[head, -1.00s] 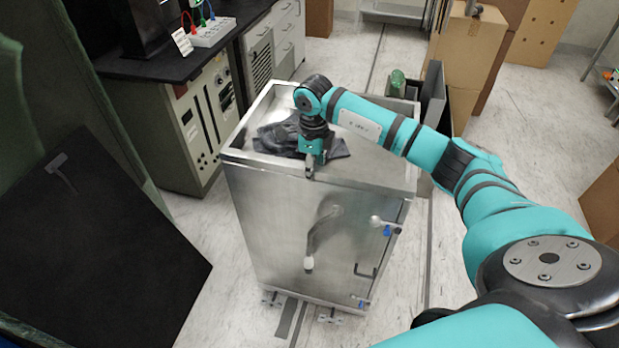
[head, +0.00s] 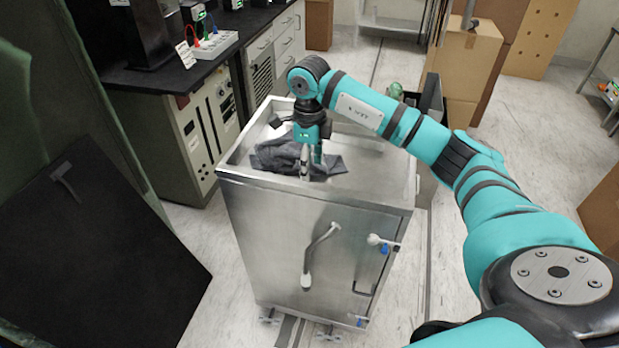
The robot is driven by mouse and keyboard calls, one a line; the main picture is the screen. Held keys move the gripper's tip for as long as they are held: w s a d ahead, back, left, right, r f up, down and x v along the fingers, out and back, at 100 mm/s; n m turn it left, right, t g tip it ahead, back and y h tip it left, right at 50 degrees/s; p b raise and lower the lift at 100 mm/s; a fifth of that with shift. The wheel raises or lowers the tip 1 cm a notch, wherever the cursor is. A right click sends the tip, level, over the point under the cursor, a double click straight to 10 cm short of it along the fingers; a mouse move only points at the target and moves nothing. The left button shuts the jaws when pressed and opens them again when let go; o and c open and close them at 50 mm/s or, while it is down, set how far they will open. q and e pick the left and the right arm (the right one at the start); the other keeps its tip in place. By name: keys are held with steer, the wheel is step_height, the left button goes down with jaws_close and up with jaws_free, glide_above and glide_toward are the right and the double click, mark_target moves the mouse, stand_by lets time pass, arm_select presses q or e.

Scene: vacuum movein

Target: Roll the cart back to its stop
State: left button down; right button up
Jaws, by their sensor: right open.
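The cart (head: 265,235) is a steel cabinet on small feet or wheels, standing upright in the middle of the head view. Its front has a curved handle (head: 318,258) and a latch knob at the right edge. A dark grey cloth (head: 275,155) lies crumpled in the recessed top. My right gripper (head: 311,174) points down over the cart's top, fingers apart, in front of the cloth; whether it touches the cloth or the top is unclear. It is well above the front handle. My left gripper is not in view. I cannot make out the stop.
A dark-topped bench (head: 180,78) with cabinets stands close to the cart's left. A black panel (head: 95,250) leans at the left. Cardboard boxes (head: 465,60) stand behind right. A floor track (head: 290,330) runs under the cart. The floor at right is mostly clear.

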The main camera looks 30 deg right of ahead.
steer(key=shift+r, duration=2.4)
steer(key=t+y+b, duration=0.3)
steer(key=t+b, duration=0.1)
glide_toward(311, 185)
steer(key=p+x, duration=0.2)
steer(key=x, duration=0.7)
steer(key=shift+w+a+f, duration=0.15)
steer(key=shift+f, duration=0.2)
jaws_close()
